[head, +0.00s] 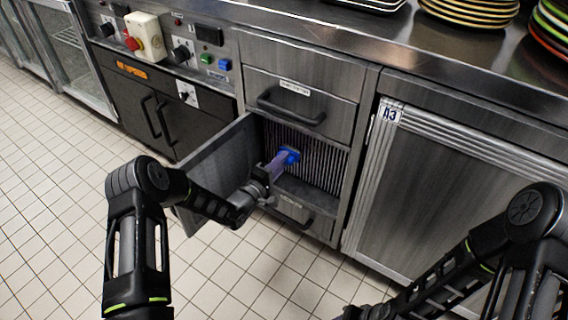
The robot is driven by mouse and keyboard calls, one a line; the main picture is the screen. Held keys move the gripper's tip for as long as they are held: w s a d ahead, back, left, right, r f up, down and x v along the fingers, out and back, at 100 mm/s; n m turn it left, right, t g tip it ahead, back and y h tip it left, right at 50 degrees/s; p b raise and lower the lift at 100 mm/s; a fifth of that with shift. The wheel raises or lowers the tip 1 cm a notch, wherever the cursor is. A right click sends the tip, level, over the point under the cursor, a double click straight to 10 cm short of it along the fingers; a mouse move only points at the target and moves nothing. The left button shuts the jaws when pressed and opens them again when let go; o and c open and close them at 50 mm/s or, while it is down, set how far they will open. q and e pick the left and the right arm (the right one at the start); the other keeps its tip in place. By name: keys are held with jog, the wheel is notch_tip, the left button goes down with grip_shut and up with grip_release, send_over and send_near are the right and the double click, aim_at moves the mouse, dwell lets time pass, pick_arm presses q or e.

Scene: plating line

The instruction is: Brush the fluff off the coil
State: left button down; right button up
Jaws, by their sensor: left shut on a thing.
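The coil (325,166) is a dark, finned panel inside an open compartment of the steel counter. My left gripper (266,178) is shut on a brush (279,164) with a purple handle and a blue head. The blue head is at the left part of the coil; I cannot tell whether it touches the fins. Fluff is too small to make out at this distance. My right arm comes in at the lower right, and its gripper is not clearly in view.
The compartment's door (212,165) stands open at the left, beside my left forearm. A drawer with a handle (291,107) is above the coil. A closed steel door marked A3 (440,190) is at the right. Plates (470,10) stand on the counter. The tiled floor is clear.

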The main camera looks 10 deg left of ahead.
aim_at(297, 155)
pick_arm(q)
jog(key=shift+w+a+r, duration=0.15)
jog(key=shift+w+r, duration=0.05)
jog(key=shift+r, duration=0.15)
jog(key=shift+s+r+p, duration=0.1)
jog(key=shift+r+p, duration=0.5)
jog(key=shift+p, duration=0.05)
jog(key=shift+s+d+p, duration=0.3)
jog(key=shift+d, duration=0.35)
jog(key=shift+s+d+p, duration=0.25)
jog(key=shift+d+p, duration=0.05)
jog(key=shift+d, duration=0.3)
jog(key=shift+s+d+f, duration=0.15)
jog(key=shift+s+d, duration=0.05)
jog(key=shift+d, duration=0.1)
